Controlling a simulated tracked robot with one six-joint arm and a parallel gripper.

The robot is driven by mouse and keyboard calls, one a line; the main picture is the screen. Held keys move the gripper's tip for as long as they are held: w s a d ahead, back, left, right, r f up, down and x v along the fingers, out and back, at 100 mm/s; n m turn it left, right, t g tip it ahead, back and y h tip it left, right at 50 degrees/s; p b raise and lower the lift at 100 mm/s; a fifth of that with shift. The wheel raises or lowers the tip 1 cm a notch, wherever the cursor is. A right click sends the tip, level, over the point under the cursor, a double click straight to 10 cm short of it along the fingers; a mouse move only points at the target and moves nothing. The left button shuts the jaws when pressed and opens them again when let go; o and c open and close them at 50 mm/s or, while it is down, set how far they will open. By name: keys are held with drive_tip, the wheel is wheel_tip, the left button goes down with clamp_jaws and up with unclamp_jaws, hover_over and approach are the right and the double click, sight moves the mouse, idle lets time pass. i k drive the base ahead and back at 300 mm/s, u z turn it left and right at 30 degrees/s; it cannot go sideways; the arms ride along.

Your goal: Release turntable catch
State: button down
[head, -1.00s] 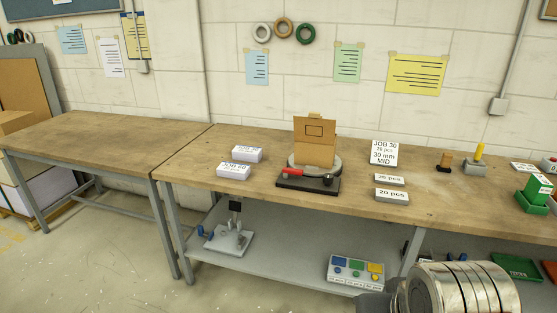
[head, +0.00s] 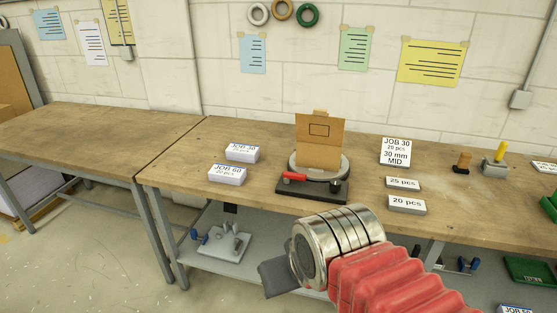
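The turntable is a round grey disc (head: 341,168) on a black base (head: 312,192) on the bench. A red lever (head: 295,176), which may be the catch, lies across the front left of the base. A dark knob (head: 336,186) sits at the front right. A brown cardboard piece (head: 319,140) stands upright on the disc. My gripper (head: 276,279) shows only as a dark grey part at the end of my arm, low in front of the bench and apart from the turntable. Its fingers cannot be made out.
Stacks labelled JOB 30 (head: 242,153) and JOB 60 (head: 227,173) lie left of the turntable. A JOB 30 sign (head: 395,152) and cards reading 25 pcs (head: 403,184) and 20 pcs (head: 407,205) are at right. A grey fixture (head: 224,243) stands on the lower shelf.

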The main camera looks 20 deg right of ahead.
sight(287, 176)
drive_tip(key=u, duration=0.1)
drive_tip(key=i, duration=1.35)
drive_tip(key=z, duration=0.2)
